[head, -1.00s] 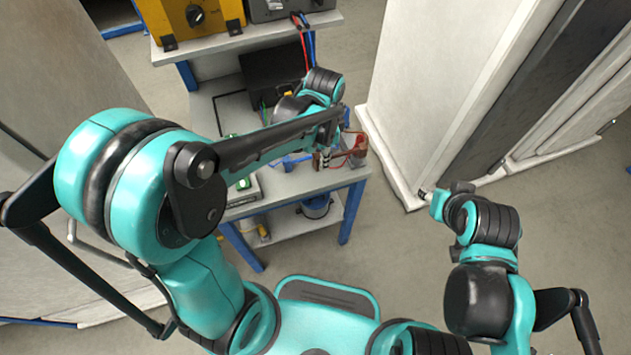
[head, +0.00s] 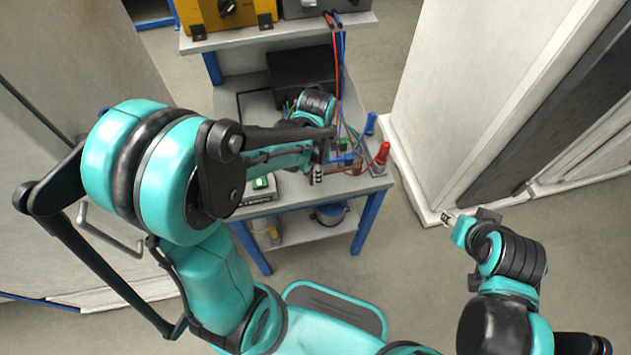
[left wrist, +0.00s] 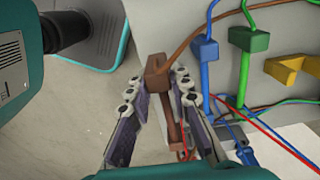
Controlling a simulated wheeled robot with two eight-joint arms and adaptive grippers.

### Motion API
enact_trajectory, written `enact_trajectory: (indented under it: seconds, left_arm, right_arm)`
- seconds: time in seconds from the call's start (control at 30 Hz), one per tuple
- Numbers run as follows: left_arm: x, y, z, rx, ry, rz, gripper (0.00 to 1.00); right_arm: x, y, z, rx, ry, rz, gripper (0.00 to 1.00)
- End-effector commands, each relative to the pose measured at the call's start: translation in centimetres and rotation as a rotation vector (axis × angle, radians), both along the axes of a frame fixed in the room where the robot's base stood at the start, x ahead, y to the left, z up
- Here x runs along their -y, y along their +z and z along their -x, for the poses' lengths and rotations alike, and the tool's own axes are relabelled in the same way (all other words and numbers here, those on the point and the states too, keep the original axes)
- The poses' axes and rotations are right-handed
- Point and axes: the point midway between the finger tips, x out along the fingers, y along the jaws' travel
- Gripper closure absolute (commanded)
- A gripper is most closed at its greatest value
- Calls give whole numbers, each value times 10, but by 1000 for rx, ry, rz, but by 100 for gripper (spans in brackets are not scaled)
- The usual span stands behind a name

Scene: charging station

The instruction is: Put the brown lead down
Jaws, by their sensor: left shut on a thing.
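The brown lead (left wrist: 157,73) has a blocky brown head with a cable curving up right and a thinner shaft running down. It lies between the fingers of my left gripper (left wrist: 160,104) in the left wrist view. Whether the lead touches the bench cannot be told. My right gripper (head: 449,218) is off to the right over the floor, its opening unclear.
A blue lead (left wrist: 206,48) and a green lead (left wrist: 248,40) stand beside the brown one, with a yellow piece (left wrist: 298,70) further right. A red plug (head: 381,155) and blue plug (head: 371,124) are at the bench's right edge. Loose cables cross there. A white cabinet (head: 450,90) stands right.

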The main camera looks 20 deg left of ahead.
Motion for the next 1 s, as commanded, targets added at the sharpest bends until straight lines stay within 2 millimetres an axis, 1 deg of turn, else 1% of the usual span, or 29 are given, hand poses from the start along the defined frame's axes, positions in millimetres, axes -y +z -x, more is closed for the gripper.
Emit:
enact_trajectory:
  seconds: [0.13, 0.3, 0.37, 0.6, 0.73, 0.77, 0.8, 0.83, 1.0]
  left_arm:
    - [-3, -9, 0, 0, -1, 0, 100]
    - [-3, -36, 0, 0, -1, 0, 100]
    - [-3, -42, 0, 0, -1, 0, 100]
    - [-3, -41, 0, 0, -1, 0, 100]
    - [-3, -45, 0, 0, -1, 0, 100]
    - [-3, -45, 0, 0, -1, 0, 78]
    - [-3, -44, 0, 0, -1, 0, 67]
    - [-3, -44, 0, 0, -1, 0, 60]
    - [-3, -44, 0, 0, -1, 0, 60]
  right_arm:
    - [0, -5, 0, 0, 0, 0, 60]
    - [0, -20, 0, 0, 0, 0, 60]
    - [0, -23, 0, 0, 0, 0, 60]
    - [0, -21, 0, 0, 0, 0, 60]
    - [0, -25, 0, 0, 0, 0, 60]
    - [0, -25, 0, 0, 0, 0, 60]
    - [0, -24, 0, 0, 0, 0, 60]
    - [0, -24, 0, 0, 0, 0, 60]
    - [0, -24, 0, 0, 0, 0, 60]
